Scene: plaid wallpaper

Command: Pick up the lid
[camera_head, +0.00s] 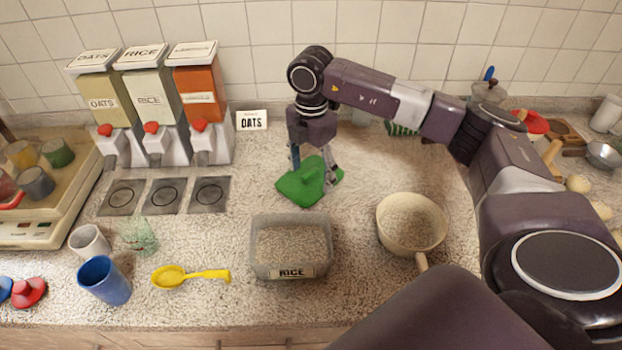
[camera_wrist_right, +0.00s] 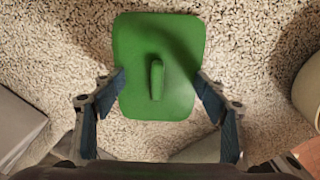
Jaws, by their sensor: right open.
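The green lid (camera_head: 301,187) lies on the speckled counter, behind the container labelled RICE (camera_head: 291,247). It is a rounded square with a raised handle bar in the middle, seen from above in the right wrist view (camera_wrist_right: 180,92). My right gripper (camera_head: 314,172) is open above the lid. In the right wrist view its fingers (camera_wrist_right: 160,82) stand apart on both sides of the lid's near part, with the handle between them and slightly farther forward. Whether the fingertips touch the lid I cannot tell. My left gripper is not in view.
A beige pot (camera_head: 410,224) stands to the right of the RICE container. A blue cup (camera_head: 104,281) and a yellow spoon (camera_head: 190,277) are at the front left.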

